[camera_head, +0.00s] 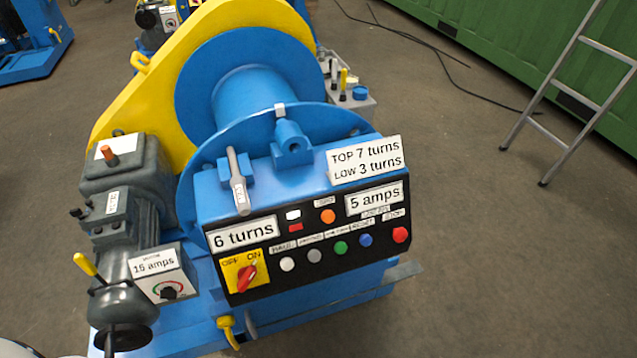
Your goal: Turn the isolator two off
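A red rotary isolator switch (247,275) sits on a yellow plate (233,265) at the lower left of the black control panel (300,278). The plate reads OFF at its upper left and ON at its upper right. The red handle is tilted, with its upper end leaning right toward ON. I cannot read a number naming this switch as isolator two. A second dial (168,291), with red and green marks, is on the grey box labelled 15 amps, left of the panel. Neither of my grippers is in view.
Push buttons, including a red one (400,235), line the panel right of the isolator. A blue winch drum (245,95) stands behind it, and a grey motor (125,190) with a yellow lever (88,264) at left. A ladder (572,100) stands at right; floor between is clear.

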